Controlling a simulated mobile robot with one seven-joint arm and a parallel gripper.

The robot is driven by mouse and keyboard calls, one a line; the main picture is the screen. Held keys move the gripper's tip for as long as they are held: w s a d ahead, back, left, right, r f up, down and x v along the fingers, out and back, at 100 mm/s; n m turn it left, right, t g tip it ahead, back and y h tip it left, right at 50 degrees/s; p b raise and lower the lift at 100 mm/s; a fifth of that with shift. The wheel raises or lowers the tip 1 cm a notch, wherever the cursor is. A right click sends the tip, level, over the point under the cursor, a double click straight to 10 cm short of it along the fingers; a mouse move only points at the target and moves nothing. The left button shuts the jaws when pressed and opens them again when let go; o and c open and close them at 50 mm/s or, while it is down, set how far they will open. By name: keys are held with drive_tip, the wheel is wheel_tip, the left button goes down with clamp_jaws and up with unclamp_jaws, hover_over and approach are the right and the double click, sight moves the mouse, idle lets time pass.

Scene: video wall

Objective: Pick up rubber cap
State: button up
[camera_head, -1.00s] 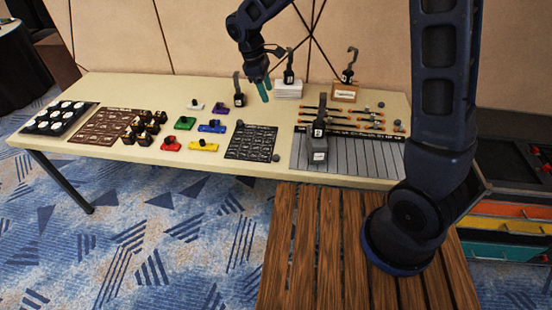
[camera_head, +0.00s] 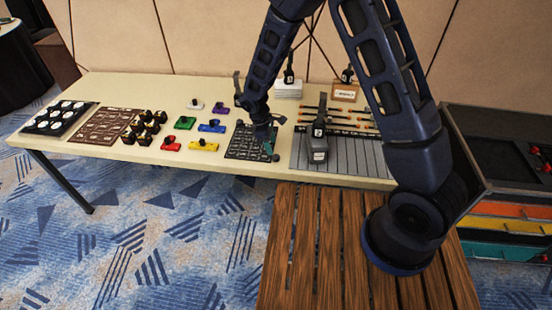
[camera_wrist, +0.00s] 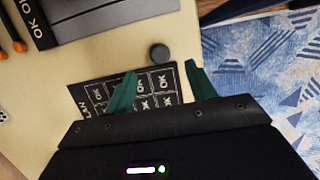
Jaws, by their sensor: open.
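A dark grey round rubber cap (camera_wrist: 159,53) lies on the cream table top just beyond the edge of a black printed card. My gripper (camera_wrist: 160,68) is open and empty. In the wrist view its two green fingers point towards the cap, which appears between and slightly beyond the fingertips, with no contact visible. In the head view my gripper (camera_head: 268,148) is low over the front right part of the black card (camera_head: 241,144). The cap (camera_head: 276,157) shows there as a small dark spot by the fingertips.
Coloured blocks, including a yellow one (camera_head: 203,145), are to the left. The table's front edge is close to the cap. A slatted wooden surface (camera_head: 315,240) is in front.

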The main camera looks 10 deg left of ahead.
sight(275, 156)
drive_tip(key=shift+x, duration=3.05)
drive_tip(key=shift+a, duration=0.15)
drive_tip(key=c, duration=1.1)
